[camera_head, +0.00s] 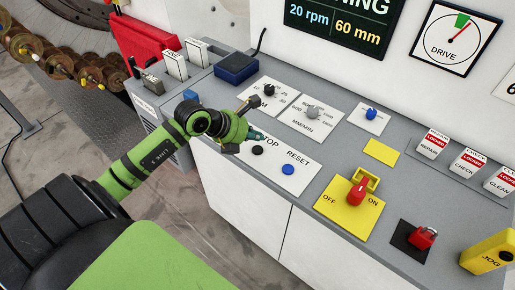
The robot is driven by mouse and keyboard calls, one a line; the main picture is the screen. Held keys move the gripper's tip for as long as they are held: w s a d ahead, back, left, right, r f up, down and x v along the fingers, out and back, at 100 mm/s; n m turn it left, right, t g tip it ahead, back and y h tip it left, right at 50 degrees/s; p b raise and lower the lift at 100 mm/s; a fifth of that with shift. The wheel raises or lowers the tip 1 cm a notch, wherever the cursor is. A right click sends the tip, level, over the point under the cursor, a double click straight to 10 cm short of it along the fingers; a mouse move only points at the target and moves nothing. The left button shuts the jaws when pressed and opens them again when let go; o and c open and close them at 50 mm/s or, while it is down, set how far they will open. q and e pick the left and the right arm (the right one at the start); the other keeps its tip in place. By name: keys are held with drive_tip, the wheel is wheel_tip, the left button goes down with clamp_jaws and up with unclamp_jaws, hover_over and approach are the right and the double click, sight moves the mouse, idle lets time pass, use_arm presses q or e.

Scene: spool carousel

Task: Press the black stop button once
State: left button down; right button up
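The black stop button (257,150) is a small round cap on a white plate (273,160) near the front edge of the grey console. The plate's word "STOP" is partly covered by my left arm. The black button's top shows clear. My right gripper is not in view.
A blue reset button (288,170) sits to the right of the black one on the same plate. Behind are a black knob (269,90) and a grey knob (313,113). A red switch (356,194) on yellow stands to the right. A display (335,25) hangs above.

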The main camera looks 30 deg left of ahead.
sight(262, 147)
use_arm(q)
drive_tip(key=shift+f+b, duration=0.6)
drive_tip(key=shift+f, duration=0.7)
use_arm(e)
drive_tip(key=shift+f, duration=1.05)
use_arm(q)
drive_tip(key=shift+f+b, duration=0.35)
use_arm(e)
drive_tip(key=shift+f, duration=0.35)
use_arm(q)
drive_tip(key=shift+f+b, duration=0.35)
drive_tip(key=shift+f, duration=0.05)
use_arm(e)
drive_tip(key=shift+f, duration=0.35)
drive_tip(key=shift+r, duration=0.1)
use_arm(q)
drive_tip(key=shift+r+p, duration=0.65)
drive_tip(key=shift+r, duration=0.15)
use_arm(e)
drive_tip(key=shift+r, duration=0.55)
use_arm(q)
wheel_tip(262, 147, up, 5)
drive_tip(key=p, duration=0.4)
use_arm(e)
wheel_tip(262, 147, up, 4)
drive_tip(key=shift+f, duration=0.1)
